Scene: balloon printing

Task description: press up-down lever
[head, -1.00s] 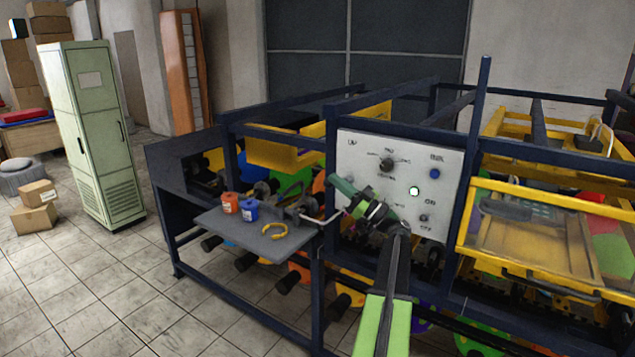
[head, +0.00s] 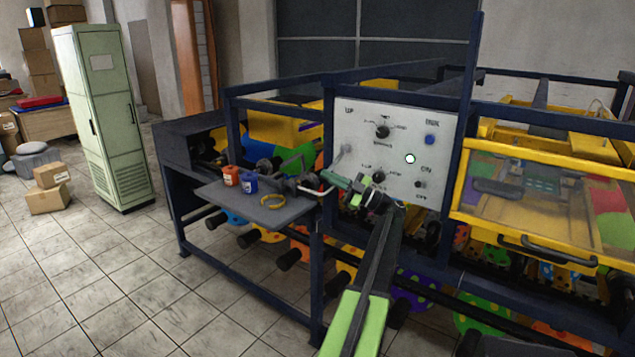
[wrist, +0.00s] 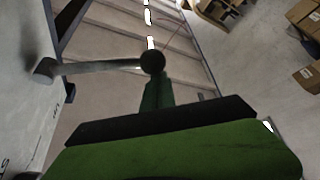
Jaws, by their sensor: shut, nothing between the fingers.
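The up-down lever (head: 343,153) sits under the "UP" label near the left edge of the white control panel (head: 400,125). In the wrist view the lever (wrist: 100,66) is a grey rod reaching right from its mount to a dark ball knob (wrist: 152,62). My gripper (head: 328,177) is shut and empty, in front of the panel's lower left, with its green tip pointing left, below the lever in the picture. In the wrist view my gripper (wrist: 156,88) has its tip just below the knob. I cannot tell whether they touch.
Dark blue frame posts (head: 468,75) surround the panel. Open tiled floor lies left, before a green cabinet (head: 103,115).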

